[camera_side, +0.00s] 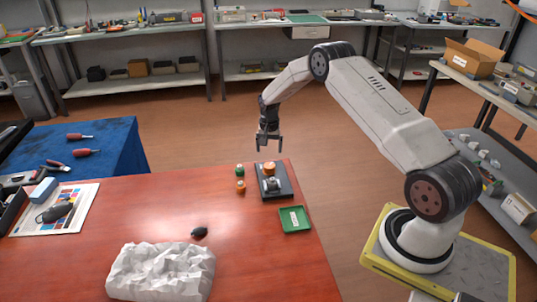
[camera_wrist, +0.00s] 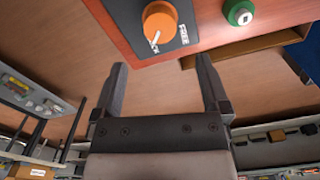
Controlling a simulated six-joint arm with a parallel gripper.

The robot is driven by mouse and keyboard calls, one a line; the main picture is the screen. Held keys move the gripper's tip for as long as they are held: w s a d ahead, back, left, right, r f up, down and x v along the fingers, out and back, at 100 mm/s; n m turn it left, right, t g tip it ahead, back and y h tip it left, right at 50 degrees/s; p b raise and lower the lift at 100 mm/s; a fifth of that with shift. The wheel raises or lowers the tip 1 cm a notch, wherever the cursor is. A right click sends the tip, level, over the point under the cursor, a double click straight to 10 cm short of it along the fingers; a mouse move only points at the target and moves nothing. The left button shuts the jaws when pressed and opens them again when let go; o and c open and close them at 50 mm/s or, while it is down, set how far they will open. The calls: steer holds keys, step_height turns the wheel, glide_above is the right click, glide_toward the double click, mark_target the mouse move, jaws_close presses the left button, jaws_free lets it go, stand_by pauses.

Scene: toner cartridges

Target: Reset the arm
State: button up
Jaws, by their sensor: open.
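My gripper (camera_side: 269,148) hangs in the air just beyond the far edge of the red-brown table, close to a black device (camera_side: 286,187) with an orange knob (camera_side: 269,168). Its two fingers are apart with nothing between them; they also show in the wrist view (camera_wrist: 161,66). There the orange knob (camera_wrist: 160,21) sits on a black plate lettered "FREE" and, partly hidden, "LOCK", past the fingertips and apart from them. A round green piece (camera_wrist: 238,12) lies beside the plate. In the side view the green piece (camera_side: 240,170) is left of the device.
An orange piece (camera_side: 241,187), green tray (camera_side: 295,231), small dark object (camera_side: 199,232) and crumpled white block (camera_side: 160,270) are on the table (camera_side: 265,265). A printed sheet (camera_side: 80,215) lies left. Shelves (camera_side: 130,85) line the back; floor between is clear.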

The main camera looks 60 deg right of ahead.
steer(key=s+a+r+n+t, duration=0.1)
steer(key=s+a+r+n, duration=0.2)
steer(key=a+r, duration=0.35)
steer(key=s+a+r+n, duration=0.3)
steer(key=a+r, duration=0.2)
steer(key=a, duration=0.3)
steer(key=s+a+r+n, duration=0.2)
steer(key=s+a, duration=0.3)
steer(key=s, duration=0.3)
steer(key=s+a+r+n+t, duration=0.1)
steer(key=s+a+r+n, duration=0.1)
steer(key=s+a, duration=0.4)
steer(key=s+n, duration=0.1)
steer(key=s, duration=0.2)
steer(key=shift+a+n+t, duration=0.2)
steer(key=shift+n+t, duration=0.1)
steer(key=shift+n, duration=0.1)
